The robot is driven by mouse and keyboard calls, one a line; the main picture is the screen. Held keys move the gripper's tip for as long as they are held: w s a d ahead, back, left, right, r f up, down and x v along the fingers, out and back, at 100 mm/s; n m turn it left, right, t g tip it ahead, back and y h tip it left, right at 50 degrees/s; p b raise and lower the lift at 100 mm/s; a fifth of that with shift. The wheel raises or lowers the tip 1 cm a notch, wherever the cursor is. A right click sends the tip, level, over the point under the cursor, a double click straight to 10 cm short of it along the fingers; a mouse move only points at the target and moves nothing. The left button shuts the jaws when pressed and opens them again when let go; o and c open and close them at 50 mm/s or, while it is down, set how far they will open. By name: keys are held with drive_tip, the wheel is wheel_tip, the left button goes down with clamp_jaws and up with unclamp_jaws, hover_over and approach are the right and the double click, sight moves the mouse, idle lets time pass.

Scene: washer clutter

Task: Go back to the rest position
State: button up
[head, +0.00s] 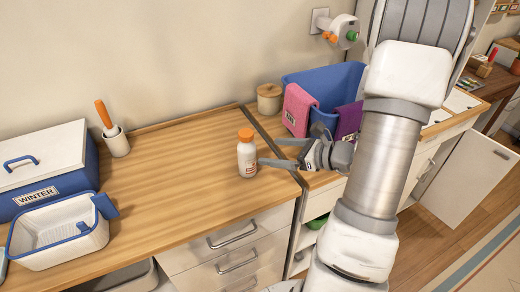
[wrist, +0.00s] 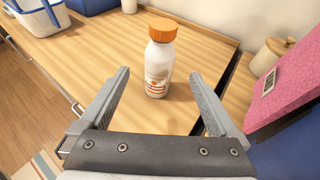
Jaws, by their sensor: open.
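My gripper (head: 268,152) is open, with its fingers pointing left toward a white bottle (head: 247,155) with an orange cap. The bottle stands upright on the wooden counter. In the wrist view the bottle (wrist: 159,60) is beyond the fingertips and centred between the two spread fingers of my gripper (wrist: 160,82). Nothing is held. My arm reaches across the right side of the head view and hides part of the counter and the blue bin behind it.
A blue bin (head: 330,84) with pink and purple cloths stands behind my gripper, near a round wooden-lidded jar (head: 269,99). A blue "WINTER" box (head: 47,169), a white basket (head: 60,238) and a cup with an orange-handled tool (head: 116,142) are at left.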

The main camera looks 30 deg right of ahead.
drive_tip(key=shift+v, duration=1.05)
